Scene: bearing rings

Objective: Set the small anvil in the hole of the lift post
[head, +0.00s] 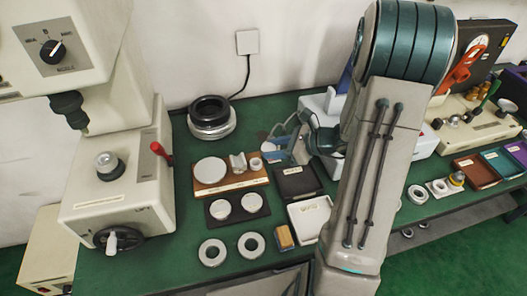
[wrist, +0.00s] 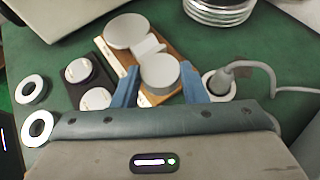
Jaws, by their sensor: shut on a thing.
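The small anvil (wrist: 160,74) is a round grey piece between the two blue fingers of my gripper (wrist: 160,82) in the wrist view. My gripper is shut on it. In the head view my gripper (head: 270,151) is over the right end of the wooden board (head: 233,184), with the small anvil (head: 255,164) at its fingertips. I cannot tell whether the anvil is clear of the board. The lift post (head: 106,162) stands on the tester at the left, below the machine's head. Its hole cannot be made out.
A large flat anvil (head: 209,170) and a V-shaped anvil (head: 237,162) sit on the board. A black tray (head: 238,211) with two discs and two loose rings (head: 212,252) lie in front. Dark stacked rings (head: 211,117) stand behind.

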